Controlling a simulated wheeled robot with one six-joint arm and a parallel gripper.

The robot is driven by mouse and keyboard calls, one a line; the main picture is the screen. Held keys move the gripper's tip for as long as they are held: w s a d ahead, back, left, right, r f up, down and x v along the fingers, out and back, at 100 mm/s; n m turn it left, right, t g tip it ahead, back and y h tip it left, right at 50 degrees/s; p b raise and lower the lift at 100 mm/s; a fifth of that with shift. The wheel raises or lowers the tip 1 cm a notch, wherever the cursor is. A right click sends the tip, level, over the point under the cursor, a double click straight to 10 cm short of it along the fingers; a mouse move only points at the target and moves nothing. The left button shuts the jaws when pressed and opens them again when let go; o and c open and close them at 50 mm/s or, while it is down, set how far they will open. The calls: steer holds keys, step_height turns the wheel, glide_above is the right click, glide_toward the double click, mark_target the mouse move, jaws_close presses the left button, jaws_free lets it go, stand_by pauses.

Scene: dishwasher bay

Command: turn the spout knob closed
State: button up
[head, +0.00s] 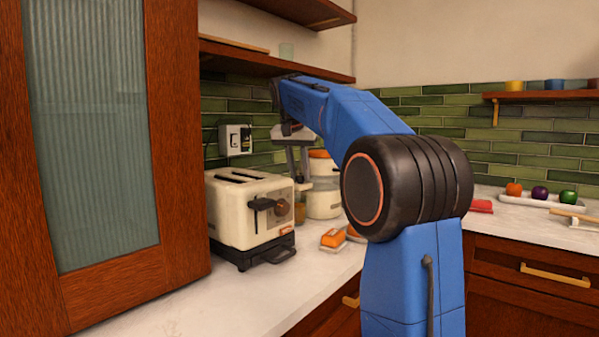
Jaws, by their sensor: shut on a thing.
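A cream dispenser jar (325,201) with an orange lid stands on the counter behind the toaster. My gripper (299,181) points down at the jar's left front side, fingers close together. It is shut on what seems to be the spout knob. The knob itself is too small and too covered by the fingers to make out, so I cannot tell how far it is turned. An amber cup or glass (300,212) shows partly below the fingers, behind the toaster's right edge.
A cream toaster (245,210) stands just in front and left of my gripper. An orange sponge-like block (333,238) lies on the counter (225,308). A tall cabinet door (105,140) blocks the left. A shelf (240,57) hangs above. A tray (532,201) holds colored balls.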

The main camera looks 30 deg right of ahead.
steer(key=o, duration=0.8)
steer(key=shift+c, duration=0.2)
steer(key=shift+r, duration=0.1)
steer(key=v, duration=1.7)
steer(key=shift+a, duration=0.15)
